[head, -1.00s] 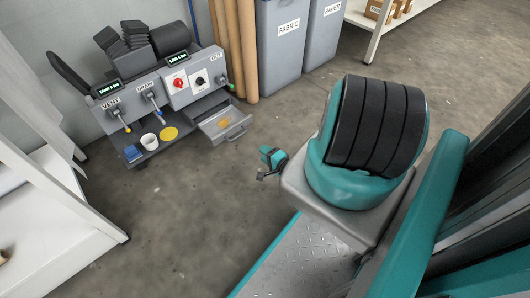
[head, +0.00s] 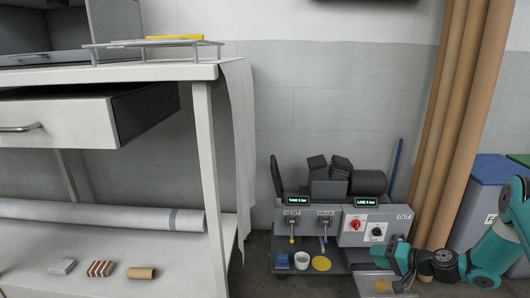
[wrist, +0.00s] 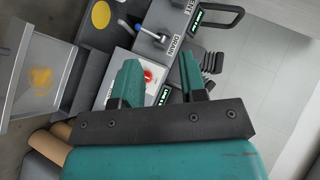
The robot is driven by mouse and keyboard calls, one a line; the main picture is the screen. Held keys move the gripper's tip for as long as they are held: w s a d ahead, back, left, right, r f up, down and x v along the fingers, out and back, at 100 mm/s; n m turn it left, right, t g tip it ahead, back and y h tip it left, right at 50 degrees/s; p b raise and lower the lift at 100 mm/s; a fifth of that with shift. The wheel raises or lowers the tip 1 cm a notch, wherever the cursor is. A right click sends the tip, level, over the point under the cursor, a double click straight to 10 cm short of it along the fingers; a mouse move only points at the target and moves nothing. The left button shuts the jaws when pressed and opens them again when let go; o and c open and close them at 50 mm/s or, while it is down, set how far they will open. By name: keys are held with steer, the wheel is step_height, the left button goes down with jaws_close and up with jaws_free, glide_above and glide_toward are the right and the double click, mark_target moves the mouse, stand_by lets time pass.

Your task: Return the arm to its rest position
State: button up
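My teal arm (head: 492,255) reaches in from the right edge of the head view. It is bent, with my gripper (head: 388,258) at its left end, in front of the right part of the grey press machine (head: 340,228). In the wrist view my gripper (wrist: 162,80) shows two teal fingers standing apart with nothing between them. The machine's panel with the red knob (wrist: 148,75) shows behind the fingers. I cannot tell the exact distance from the fingers to the machine.
A white workbench (head: 150,72) with an open drawer (head: 60,122) stands at the left. Brown rolls (head: 452,130) lean at the right, beside a blue-lidded bin (head: 485,170). A pulled-out tray (wrist: 35,75) with a yellow patch lies left of the fingers in the wrist view.

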steer(key=a+r+n+g+y, duration=0.1)
steer(key=a+r+n+g, duration=0.4)
steer(key=a+r, duration=0.8)
steer(key=s+a+r+n+g+h, duration=0.1)
steer(key=s+a+r+n+g, duration=0.25)
steer(key=s+a+r, duration=0.7)
steer(key=s+a+r+n+g+h+p, duration=0.15)
steer(key=s+r, duration=0.35)
steer(key=s, duration=0.7)
steer(key=s+a+r+n+h, duration=0.1)
steer(key=s+r+n+h, duration=0.3)
steer(key=s, duration=0.8)
step_height(320, 180, up, 38)
steer(key=y+p, duration=0.1)
steer(key=p, duration=3.6)
steer(key=shift+w+d+r+m, duration=0.2)
steer(key=shift+w+r+m, duration=0.05)
steer(key=shift+w+m, duration=0.2)
